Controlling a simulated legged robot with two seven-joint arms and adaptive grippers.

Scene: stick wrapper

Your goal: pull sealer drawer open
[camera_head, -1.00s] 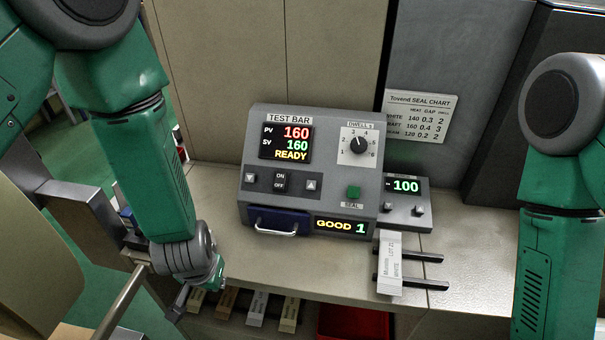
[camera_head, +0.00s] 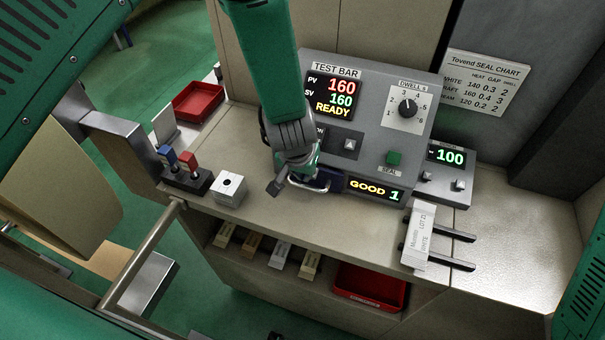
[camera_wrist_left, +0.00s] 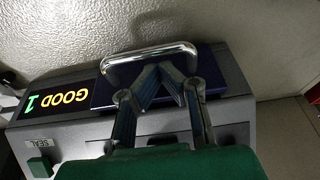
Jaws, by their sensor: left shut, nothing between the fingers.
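The sealer (camera_head: 375,75) is a grey box marked TEST BAR, reading PV 160, SV 160, READY and GOOD 1. Its drawer has a dark blue front (camera_head: 332,178), partly hidden by my left arm, and a silver bar handle (camera_head: 318,188). In the left wrist view the handle (camera_wrist_left: 150,54) arches across the blue front (camera_wrist_left: 215,78). My left gripper (camera_head: 277,188) is at the drawer front, beside the handle. In the left wrist view its shut, empty fingertips (camera_wrist_left: 161,69) overlap the handle bar; I cannot tell whether they touch it. My right gripper is out of view.
A white block (camera_head: 229,188) and a black holder with blue and red pieces (camera_head: 184,180) stand left on the counter. A red tray (camera_head: 198,101) is behind them. A white packet (camera_head: 418,235) lies right, near two black prongs. A red bin (camera_head: 370,287) sits below.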

